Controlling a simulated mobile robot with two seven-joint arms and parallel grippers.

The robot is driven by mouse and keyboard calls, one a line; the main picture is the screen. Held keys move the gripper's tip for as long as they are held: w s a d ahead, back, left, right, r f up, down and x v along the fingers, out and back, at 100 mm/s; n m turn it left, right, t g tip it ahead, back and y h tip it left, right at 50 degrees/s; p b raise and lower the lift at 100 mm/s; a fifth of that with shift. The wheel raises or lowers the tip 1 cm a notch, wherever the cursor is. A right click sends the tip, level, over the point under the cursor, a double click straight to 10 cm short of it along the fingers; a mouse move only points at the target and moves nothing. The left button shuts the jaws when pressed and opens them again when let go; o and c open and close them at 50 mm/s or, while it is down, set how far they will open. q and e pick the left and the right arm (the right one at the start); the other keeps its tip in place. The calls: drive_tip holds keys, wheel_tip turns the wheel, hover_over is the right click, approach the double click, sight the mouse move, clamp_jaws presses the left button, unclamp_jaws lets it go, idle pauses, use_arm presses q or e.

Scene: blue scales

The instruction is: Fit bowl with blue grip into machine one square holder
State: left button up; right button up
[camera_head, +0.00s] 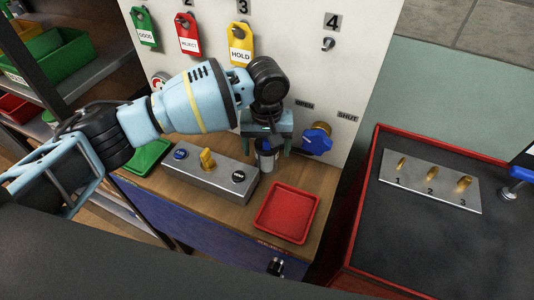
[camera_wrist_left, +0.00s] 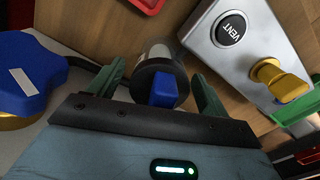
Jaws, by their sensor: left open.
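A dark round piece with a blue grip (camera_wrist_left: 163,88) stands in front of the panel. In the head view it shows as a small grey cylinder (camera_head: 266,156) below my left gripper. My left gripper (camera_head: 267,140) is open, with its two green fingers on either side of the piece in the left wrist view (camera_wrist_left: 157,88). I cannot tell whether either finger touches it. I cannot make out a square holder marked for machine one. A metal part with a blue end (camera_head: 513,190) is cut off at the right edge. My right gripper is not in view.
A blue valve knob (camera_head: 318,139) sits close right of the gripper, between OPEN and SHUT labels. A grey button box (camera_head: 210,172) is to the left, a red tray (camera_head: 286,212) in front. A plate with numbered pegs (camera_head: 431,181) lies on the red-edged bench (camera_head: 440,245).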

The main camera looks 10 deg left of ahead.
use_arm(q)
drive_tip(key=shift+f, duration=0.55)
drive_tip(key=shift+r, duration=0.1)
drive_tip(key=c, duration=1.2)
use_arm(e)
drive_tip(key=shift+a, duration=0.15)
use_arm(q)
wheel_tip(320, 180, up, 9)
drive_tip(key=shift+f+p, duration=0.1)
drive_tip(key=shift+p, duration=0.35)
drive_tip(key=shift+r, duration=0.6)
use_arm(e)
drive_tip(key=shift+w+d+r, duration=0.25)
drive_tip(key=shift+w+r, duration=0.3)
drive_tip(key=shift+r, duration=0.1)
